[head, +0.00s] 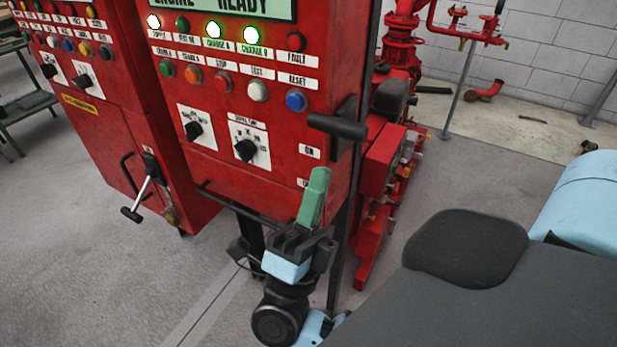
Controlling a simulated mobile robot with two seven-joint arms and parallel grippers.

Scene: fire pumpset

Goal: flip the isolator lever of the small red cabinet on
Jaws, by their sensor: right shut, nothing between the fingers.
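The small red cabinet (270,95) stands in the middle of the head view, with a lit display, lamps, buttons and two black knobs on its face. Its isolator lever (338,127) is a black bar handle on a black mount at the right edge. The handle sticks out beside and a little above the ON label (309,151). A lower label is partly hidden by my gripper. My right gripper (316,188) has green fingers, pressed together and pointing up. It is shut and empty, below the lever and apart from it. My left gripper is out of view.
A second red cabinet (110,130) on the left has a silver-shafted lever (142,196). A black rail (230,205) runs along the small cabinet's lower front. Red pump machinery (385,160) stands behind on the right. Grey floor (90,270) is clear at lower left.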

